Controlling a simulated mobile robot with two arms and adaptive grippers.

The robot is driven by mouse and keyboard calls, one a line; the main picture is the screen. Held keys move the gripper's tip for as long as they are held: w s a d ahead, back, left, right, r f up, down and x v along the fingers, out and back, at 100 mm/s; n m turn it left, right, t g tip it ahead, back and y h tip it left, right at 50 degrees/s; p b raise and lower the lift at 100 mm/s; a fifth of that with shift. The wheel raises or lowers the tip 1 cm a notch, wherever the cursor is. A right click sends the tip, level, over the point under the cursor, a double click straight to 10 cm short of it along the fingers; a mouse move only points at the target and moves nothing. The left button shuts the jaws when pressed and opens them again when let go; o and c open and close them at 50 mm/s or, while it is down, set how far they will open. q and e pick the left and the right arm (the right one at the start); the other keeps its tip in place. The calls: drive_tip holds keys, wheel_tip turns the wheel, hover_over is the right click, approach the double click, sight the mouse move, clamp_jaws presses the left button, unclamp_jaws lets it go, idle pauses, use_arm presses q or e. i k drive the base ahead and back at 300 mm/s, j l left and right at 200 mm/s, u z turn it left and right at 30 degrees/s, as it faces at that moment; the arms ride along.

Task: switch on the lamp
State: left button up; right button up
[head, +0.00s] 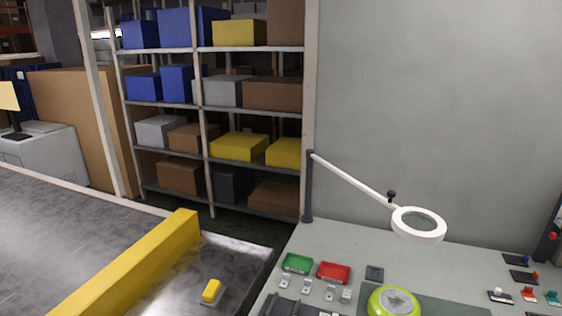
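The lamp (418,235) is a white ring-shaped head on a long white arm (350,179), right of the middle in the head view. The arm slopes down to the right from a dark upright post (308,187) at the back left of the grey workbench (345,240). The ring hangs above the bench. I cannot tell whether the lamp is lit. Neither of my grippers is in view.
On the bench are a green tray (297,263), a red tray (334,272), several small switch-like parts and a round lime-green object (393,302). A yellow barrier (135,265) and a yellow block (211,291) stand left. Shelves with boxes stand behind.

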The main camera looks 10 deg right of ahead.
sight(498, 292)
drive_tip(key=z, duration=1.9)
